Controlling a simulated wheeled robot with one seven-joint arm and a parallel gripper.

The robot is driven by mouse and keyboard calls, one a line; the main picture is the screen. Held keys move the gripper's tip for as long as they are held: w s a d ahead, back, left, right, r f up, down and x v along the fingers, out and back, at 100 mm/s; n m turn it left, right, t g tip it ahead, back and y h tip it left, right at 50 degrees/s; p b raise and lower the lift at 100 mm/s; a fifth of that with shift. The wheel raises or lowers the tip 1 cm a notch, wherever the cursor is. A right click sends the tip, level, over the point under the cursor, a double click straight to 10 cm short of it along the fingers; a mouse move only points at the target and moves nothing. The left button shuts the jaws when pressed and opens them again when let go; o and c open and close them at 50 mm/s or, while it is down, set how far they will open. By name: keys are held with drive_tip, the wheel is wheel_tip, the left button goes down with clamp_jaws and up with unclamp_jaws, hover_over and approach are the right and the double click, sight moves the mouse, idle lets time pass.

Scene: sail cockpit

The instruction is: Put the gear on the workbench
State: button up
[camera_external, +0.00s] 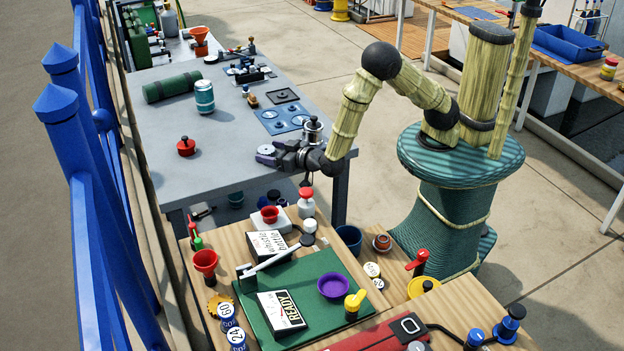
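A small orange-yellow toothed disc (217,304), which looks like the gear, lies at the left edge of the near wooden table, beside the green mat and partly behind the blue can marked 60. The grey-topped table (215,132), which may be the workbench, stands beyond the wooden table. My gripper (262,155) is over the near right part of the grey table, pointing left, well away from the toothed disc. Its fingers are small in this view, so I cannot tell whether they are open or shut. I see nothing clearly held in it.
A green roll (171,87), a teal can (204,97), a red knobbed piece (186,146) and a blue plate (284,118) sit on the grey table. Its near left part is clear. The wooden table is crowded around the green mat (313,264). A blue railing (84,200) runs along the left.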

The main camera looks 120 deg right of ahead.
drive_tip(key=shift+r, duration=0.1)
drive_tip(key=v, duration=1.2)
idle(0.6)
